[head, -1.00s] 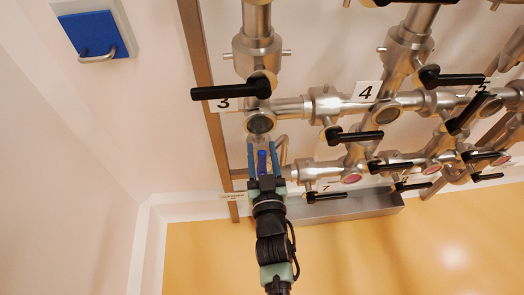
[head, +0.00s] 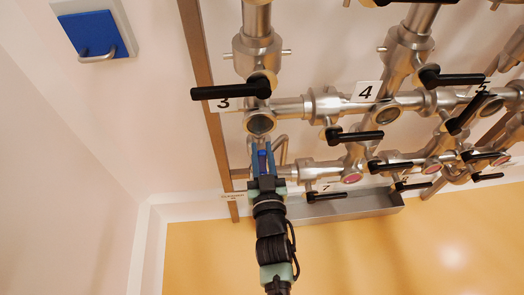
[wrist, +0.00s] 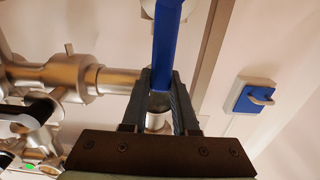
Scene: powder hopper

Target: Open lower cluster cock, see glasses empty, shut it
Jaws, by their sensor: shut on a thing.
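A blue lever (head: 262,161) sits at the lower left of the steel pipework, below the label 3. My gripper (head: 262,150) is shut on it, with one finger on each side. In the wrist view the blue lever (wrist: 167,40) runs up and away between the fingertips (wrist: 160,84), and a steel fitting shows behind them. The round sight glass (head: 260,123) above my gripper looks dark. Two lower sight glasses, one near label 7 (head: 351,179) and one farther right (head: 432,168), look pink. My gripper hides the lever's pivot in the head view.
Several black levers stick out from the pipes, one near label 3 (head: 231,91) and one below label 4 (head: 355,136). A metal trough (head: 355,205) runs along the wall foot. A blue panel with a handle (head: 92,35) is on the left wall.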

